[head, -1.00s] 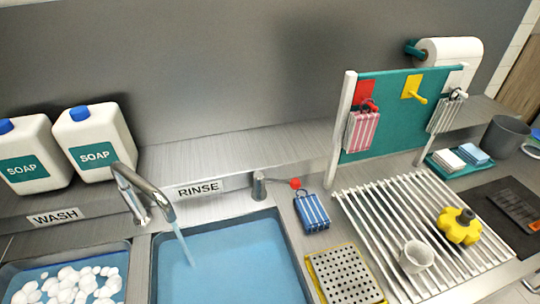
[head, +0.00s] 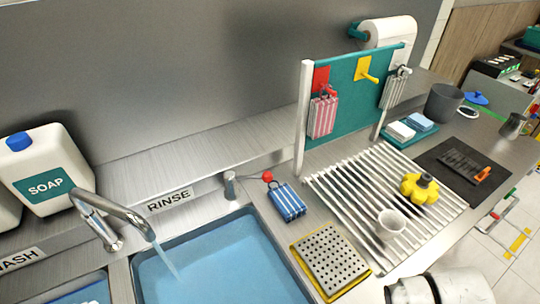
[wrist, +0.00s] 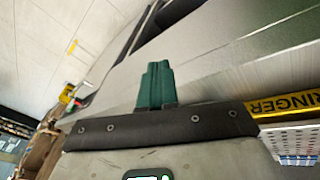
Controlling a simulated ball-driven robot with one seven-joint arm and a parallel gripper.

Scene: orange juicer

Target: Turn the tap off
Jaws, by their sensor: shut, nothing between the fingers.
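The silver tap spout (head: 112,212) arches over the rinse basin (head: 215,262) in the head view, and a stream of water (head: 166,262) runs from it into the blue water. A tap post (head: 230,184) with a lever ending in a red knob (head: 267,177) stands behind the basin's right corner. The lever points to the right. My gripper (wrist: 157,85) shows in the wrist view as green fingers shut together, with nothing between them. It is apart from the tap, which is not in the wrist view. The fingers are not visible in the head view.
A blue striped cloth (head: 288,202) lies beside the red knob. A perforated tray (head: 331,260), a drying rack (head: 335,190) with a white cup (head: 391,223) and yellow knobbed object (head: 419,188), and a teal hanging board (head: 350,100) stand to the right. Part of my arm (head: 440,287) shows at bottom right.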

